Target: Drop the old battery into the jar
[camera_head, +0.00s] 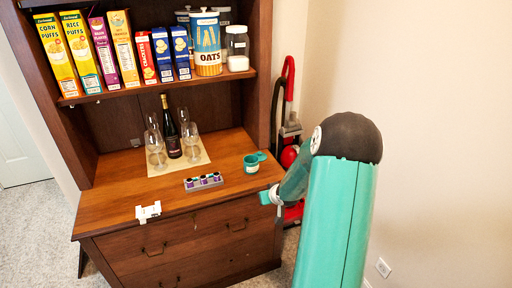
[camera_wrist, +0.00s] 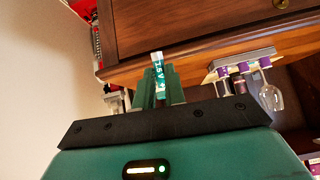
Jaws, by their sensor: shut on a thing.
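My gripper (camera_wrist: 160,88) is shut on the battery (camera_wrist: 158,66), a small cylinder with a teal and white label that sticks out past the fingertips. In the head view my gripper (camera_head: 266,197) is beside the right front edge of the wooden counter; the battery is too small to make out there. A small teal jar (camera_head: 251,166) with a pale label stands on the counter's right part, beyond my gripper and apart from it. A teal piece, perhaps its lid, is beside it. The jar's inside is not clearly visible.
A grey holder (camera_head: 203,181) with purple items lies left of the jar. A wine bottle (camera_head: 172,135) and several glasses stand on a mat behind. A white object (camera_head: 148,211) sits at the front edge. Cereal boxes fill the shelf. A red vacuum (camera_head: 289,150) stands right.

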